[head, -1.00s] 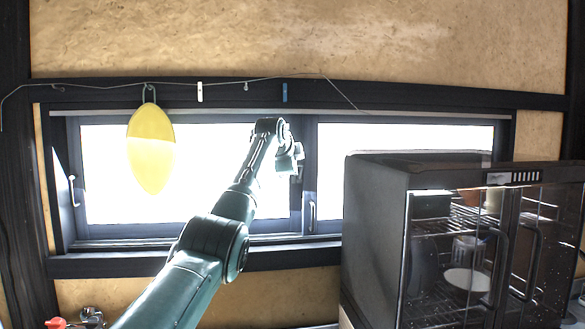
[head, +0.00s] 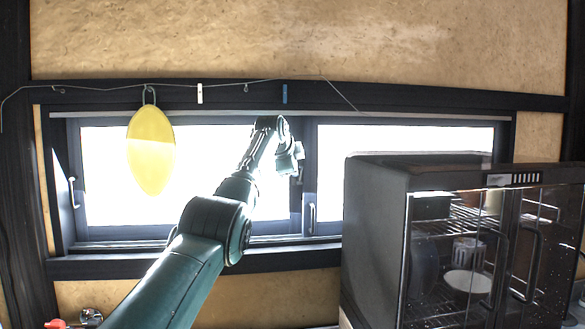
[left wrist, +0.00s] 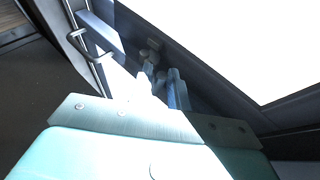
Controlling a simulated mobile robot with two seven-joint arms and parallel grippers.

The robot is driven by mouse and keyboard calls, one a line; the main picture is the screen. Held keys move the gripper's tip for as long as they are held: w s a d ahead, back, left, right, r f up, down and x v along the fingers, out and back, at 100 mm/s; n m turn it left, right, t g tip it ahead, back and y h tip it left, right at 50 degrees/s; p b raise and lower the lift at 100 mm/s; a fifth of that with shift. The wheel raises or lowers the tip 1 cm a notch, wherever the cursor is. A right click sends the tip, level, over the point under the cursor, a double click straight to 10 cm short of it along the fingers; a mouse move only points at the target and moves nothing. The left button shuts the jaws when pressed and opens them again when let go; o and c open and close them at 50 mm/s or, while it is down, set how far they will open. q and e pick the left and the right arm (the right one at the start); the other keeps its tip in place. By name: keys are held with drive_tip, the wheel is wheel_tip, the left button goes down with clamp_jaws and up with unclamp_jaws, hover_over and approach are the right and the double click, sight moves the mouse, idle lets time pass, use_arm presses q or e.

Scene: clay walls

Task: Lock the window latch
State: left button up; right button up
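The window (head: 308,180) has two dark-framed sliding panes that meet at a middle stile. My left gripper (head: 297,160) is at this stile, in front of the latch area, and hides most of it. In the left wrist view, my two fingertips (left wrist: 163,86) are close together beside the dark stile. A small dark latch (left wrist: 152,54) with knob-like parts shows just past them. Glare and shadow hide whether the fingers touch or grip it. The latch's position cannot be made out. My right gripper is not in view.
A pull handle (head: 312,217) is on the stile below the gripper and also shows in the left wrist view (left wrist: 90,45). A dark glass-door cabinet (head: 375,235) with dishes stands at right. A yellow oval (head: 151,150) hangs from a wire at left.

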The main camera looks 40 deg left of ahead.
use_arm(q)
drive_tip(key=shift+o, duration=1.2)
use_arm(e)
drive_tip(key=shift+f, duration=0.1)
